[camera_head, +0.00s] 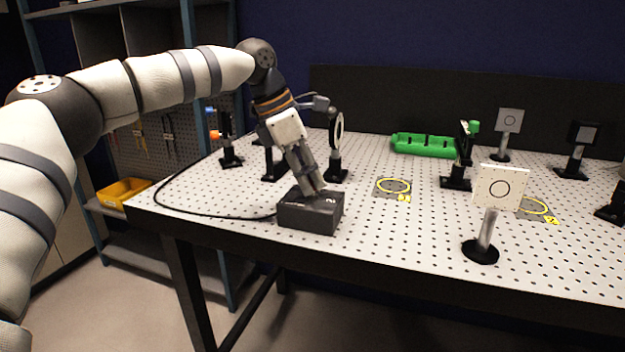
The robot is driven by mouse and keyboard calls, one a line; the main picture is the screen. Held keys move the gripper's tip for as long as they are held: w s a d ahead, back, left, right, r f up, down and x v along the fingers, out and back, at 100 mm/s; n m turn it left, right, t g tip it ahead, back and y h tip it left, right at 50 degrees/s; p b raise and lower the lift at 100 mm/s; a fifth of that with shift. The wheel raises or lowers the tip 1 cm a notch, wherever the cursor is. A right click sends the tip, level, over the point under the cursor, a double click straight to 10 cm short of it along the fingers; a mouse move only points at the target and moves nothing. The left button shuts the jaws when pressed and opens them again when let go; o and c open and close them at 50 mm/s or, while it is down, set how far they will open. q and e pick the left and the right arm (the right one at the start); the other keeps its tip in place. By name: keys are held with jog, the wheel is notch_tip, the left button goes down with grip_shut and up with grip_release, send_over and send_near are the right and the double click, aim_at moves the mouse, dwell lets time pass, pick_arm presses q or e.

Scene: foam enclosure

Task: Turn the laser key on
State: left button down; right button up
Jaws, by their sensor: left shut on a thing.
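A dark grey box (310,214) with a black cable stands at the front left of the white perforated table (400,232). My left gripper (314,190) reaches down from the left arm to the top of this box. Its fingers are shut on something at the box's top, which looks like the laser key. The key itself is hidden by the fingers, so its turn angle cannot be seen. My right gripper is not in view.
Black optic mounts (336,150) stand close behind the box. A green tray (424,145) lies at the back. A white target card (500,187) on a post stands at the right front. Yellow rings (393,186) mark the table. The cable (190,211) loops left of the box.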

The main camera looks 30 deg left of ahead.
pick_arm(q)
jog(key=m, duration=0.1)
jog(key=m+g+b, duration=0.1)
jog(key=m, duration=0.1)
jog(key=shift+w+f+m+h, duration=0.1)
jog(key=shift+f+m+h, duration=0.1)
jog(key=shift+m+h, duration=0.1)
jog(key=shift+a+r+m+g+h+b, duration=0.15)
jog(key=shift+m+g+h+b, duration=0.3)
jog(key=shift+m, duration=0.95)
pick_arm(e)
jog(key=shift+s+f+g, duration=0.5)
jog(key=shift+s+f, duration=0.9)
pick_arm(q)
jog(key=c, duration=1.7)
grip_release()
jog(key=shift+r+y, duration=0.1)
jog(key=shift+y, duration=0.15)
